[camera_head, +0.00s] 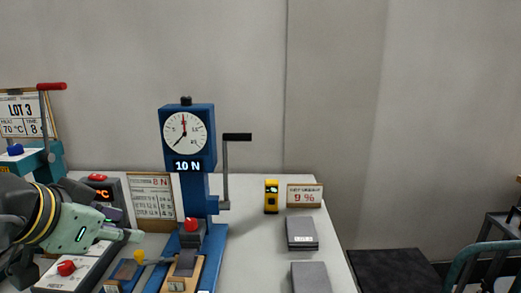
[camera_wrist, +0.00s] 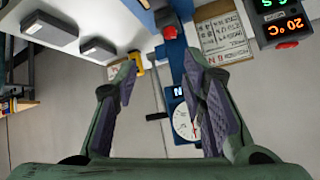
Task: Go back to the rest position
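My gripper (camera_head: 130,237) is at the lower left of the head view, above the table and left of the blue tester. In the wrist view, which looks upside down, its two fingers (camera_wrist: 160,75) stand apart with nothing held between them. The blue force tester (camera_head: 188,180) has a round dial, a "10 N" display and a side crank with a black grip. It also shows beyond the fingers in the wrist view (camera_wrist: 172,95). A red-topped part (camera_head: 192,225) is at its foot.
Two grey blocks (camera_head: 301,233) (camera_head: 310,278) lie on the table's right side, near a yellow meter (camera_head: 271,196) and a "9 %" card (camera_head: 304,195). A temperature controller (camera_wrist: 282,20), a card (camera_head: 151,195) and a teal press (camera_head: 45,160) crowd the left. A chair (camera_head: 485,262) stands right.

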